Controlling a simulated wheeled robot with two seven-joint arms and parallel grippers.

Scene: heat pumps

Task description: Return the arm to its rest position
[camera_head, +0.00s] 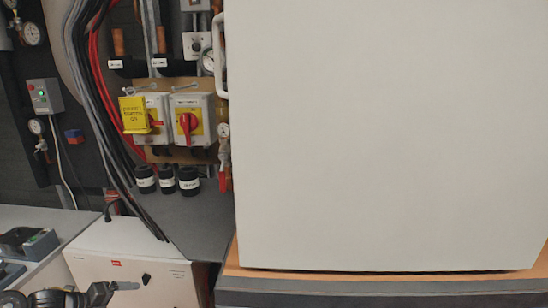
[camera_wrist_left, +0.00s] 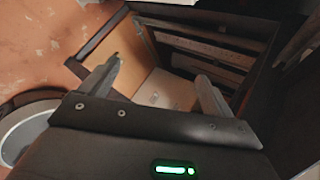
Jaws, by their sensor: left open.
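My right gripper is in neither view.
A large pale panel (camera_head: 385,130) fills the right, above an orange-edged base (camera_head: 390,284). Two rotary switches stand behind, one with a red knob (camera_head: 187,122), one with a yellow tag (camera_head: 134,115). Hoses (camera_head: 98,90) hang at the left. A grey case (camera_head: 28,243) sits on a ledge.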

